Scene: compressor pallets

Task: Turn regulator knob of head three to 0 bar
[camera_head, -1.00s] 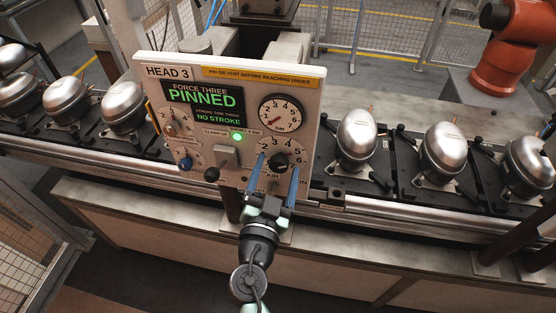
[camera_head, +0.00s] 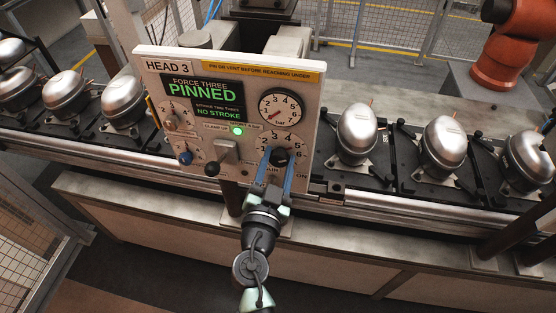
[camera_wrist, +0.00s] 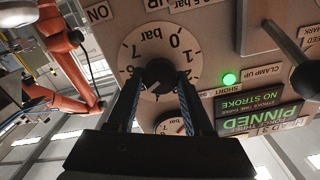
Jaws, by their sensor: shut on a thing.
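The HEAD 3 panel (camera_head: 150,100) stands in the middle of the head view. Its black regulator knob (camera_head: 279,154) sits at the lower right of the panel, on a white numbered dial. My gripper (camera_head: 277,163) has its two blue fingers on either side of the knob and is shut on it. In the wrist view the knob (camera_wrist: 159,72) is between the fingertips, and the "0 bar" mark shows at the top of the dial (camera_wrist: 185,50).
A lever with a black ball (camera_head: 212,170) stands out left of the knob, and a blue knob (camera_head: 185,158) lies further left. The green screen (camera_head: 203,97) reads PINNED and NO STROKE. A green lamp (camera_head: 237,131) is lit. Silver compressors (camera_head: 445,140) stand on both sides.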

